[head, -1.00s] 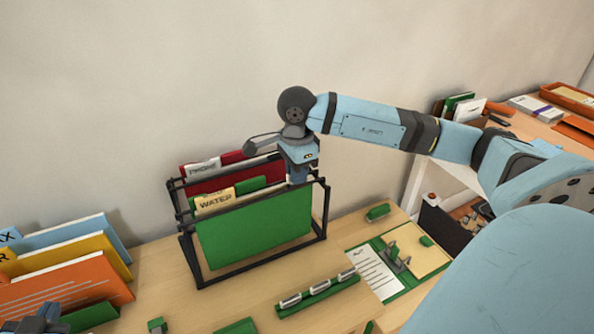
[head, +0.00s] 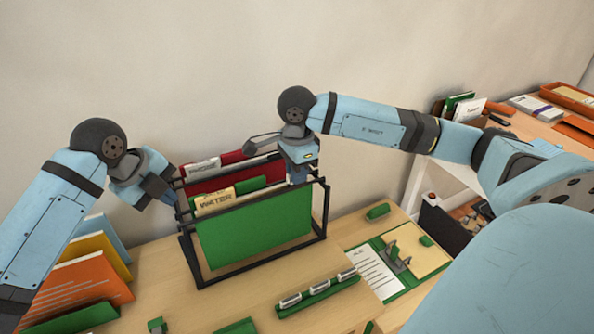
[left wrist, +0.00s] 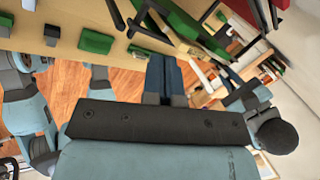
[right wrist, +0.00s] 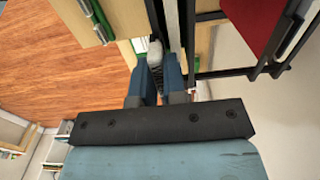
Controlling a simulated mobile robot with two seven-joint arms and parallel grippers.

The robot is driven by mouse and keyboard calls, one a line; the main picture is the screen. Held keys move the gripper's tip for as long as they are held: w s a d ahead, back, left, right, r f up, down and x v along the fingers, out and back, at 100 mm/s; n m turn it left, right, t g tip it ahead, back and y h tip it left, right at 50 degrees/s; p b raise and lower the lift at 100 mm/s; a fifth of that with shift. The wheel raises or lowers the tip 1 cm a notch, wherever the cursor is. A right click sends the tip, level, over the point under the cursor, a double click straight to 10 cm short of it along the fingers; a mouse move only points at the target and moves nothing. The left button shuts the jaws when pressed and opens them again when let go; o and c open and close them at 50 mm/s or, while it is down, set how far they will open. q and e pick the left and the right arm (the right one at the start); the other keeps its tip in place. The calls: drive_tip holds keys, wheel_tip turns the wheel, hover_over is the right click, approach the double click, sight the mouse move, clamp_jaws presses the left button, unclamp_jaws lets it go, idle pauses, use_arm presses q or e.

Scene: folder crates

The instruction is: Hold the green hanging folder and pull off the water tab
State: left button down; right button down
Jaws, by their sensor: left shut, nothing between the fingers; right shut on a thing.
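The green hanging folder (head: 255,230) hangs at the front of a black wire frame (head: 325,215). The cream WATER tab (head: 214,200) stands at the left of its top edge. My right gripper (head: 298,180) is shut on the folder's top edge near its right end; the grip itself is mostly hidden in the head view. The right wrist view shows its fingers (right wrist: 158,72) close together at the grip. My left gripper (head: 170,201) is shut and empty, just left of the frame's upper left corner, apart from the tab. Its fingers (left wrist: 165,75) show together in the left wrist view.
A red folder (head: 235,157) with another tab hangs behind. Orange (head: 85,280), yellow and blue folders stand at the left, partly behind my left arm. A green strip with pale clips (head: 318,290) lies in front. A green board with paper (head: 375,275) lies at the right.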

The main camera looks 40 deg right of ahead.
sight(179, 225)
use_arm(q)
drive_tip(key=shift+m+y, duration=0.7)
drive_tip(key=shift+m, duration=0.2)
drive_tip(key=shift+a+f, duration=0.1)
drive_tip(key=shift+f, duration=2.75)
drive_tip(key=shift+f, duration=0.15)
drive_tip(key=shift+f, duration=0.2)
use_arm(e)
drive_tip(key=c, duration=1.8)
unclamp_jaws()
drive_tip(key=shift+c, duration=0.2)
use_arm(q)
drive_tip(key=shift+f, duration=0.1)
use_arm(e)
drive_tip(key=shift+r, duration=0.35)
clamp_jaws()
drive_tip(key=shift+r, duration=1.2)
